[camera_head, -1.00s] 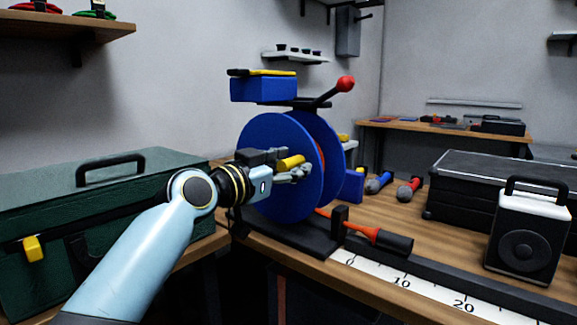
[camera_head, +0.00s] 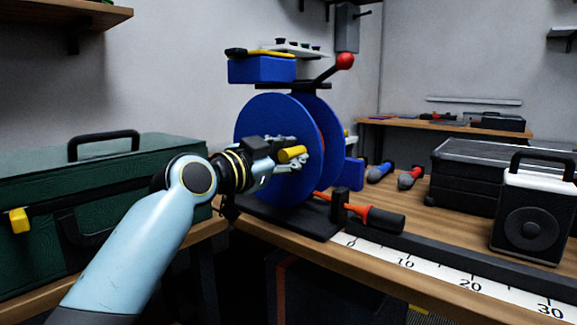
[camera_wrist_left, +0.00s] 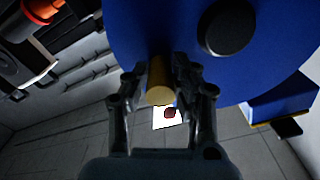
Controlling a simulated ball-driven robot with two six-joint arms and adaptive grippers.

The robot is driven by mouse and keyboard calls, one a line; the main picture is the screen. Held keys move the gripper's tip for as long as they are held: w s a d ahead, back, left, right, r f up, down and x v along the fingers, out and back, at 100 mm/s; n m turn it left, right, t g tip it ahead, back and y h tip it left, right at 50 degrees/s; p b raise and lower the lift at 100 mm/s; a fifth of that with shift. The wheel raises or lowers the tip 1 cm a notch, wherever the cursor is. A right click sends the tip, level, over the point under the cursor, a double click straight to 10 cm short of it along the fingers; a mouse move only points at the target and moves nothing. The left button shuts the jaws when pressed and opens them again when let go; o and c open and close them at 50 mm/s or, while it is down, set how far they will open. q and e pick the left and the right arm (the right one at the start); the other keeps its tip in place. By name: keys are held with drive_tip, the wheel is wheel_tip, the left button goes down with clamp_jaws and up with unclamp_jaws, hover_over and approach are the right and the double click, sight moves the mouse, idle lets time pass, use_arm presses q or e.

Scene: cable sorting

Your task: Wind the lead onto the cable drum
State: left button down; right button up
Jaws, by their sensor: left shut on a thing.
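The blue cable drum (camera_head: 262,128) stands upright on a black base (camera_head: 285,216) near the bench's left end. A yellow crank grip (camera_head: 292,153) sticks out from its near face. My left gripper (camera_head: 286,158) is shut on this grip; the wrist view shows the yellow grip (camera_wrist_left: 160,82) between its two fingers. The orange lead (camera_head: 326,198) runs from the lower drum past a small black post (camera_head: 339,206) to a dark plug end (camera_head: 384,219) above the scale. The windings are mostly hidden between the drum's discs. My right gripper is out of view.
A white ruler strip (camera_head: 435,276) with numbers runs along the bench front beside a black rail (camera_head: 450,255). A black-and-white speaker box (camera_head: 531,215) and a black case (camera_head: 465,180) stand right. A green toolbox (camera_head: 110,205) is left. A red-knobbed lever (camera_head: 345,61) rises above the drum.

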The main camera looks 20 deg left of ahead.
use_arm(q)
drive_tip(key=shift+f+m+b, duration=0.4)
drive_tip(key=shift+f, duration=0.3)
drive_tip(key=shift+m, duration=0.3)
drive_tip(key=c, duration=1.1)
unclamp_jaws()
drive_tip(key=shift+d, duration=0.1)
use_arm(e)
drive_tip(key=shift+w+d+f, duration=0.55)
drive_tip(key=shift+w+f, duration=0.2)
use_arm(q)
drive_tip(key=shift+r, duration=0.1)
drive_tip(key=shift+s, duration=0.1)
drive_tip(key=v, duration=1.2)
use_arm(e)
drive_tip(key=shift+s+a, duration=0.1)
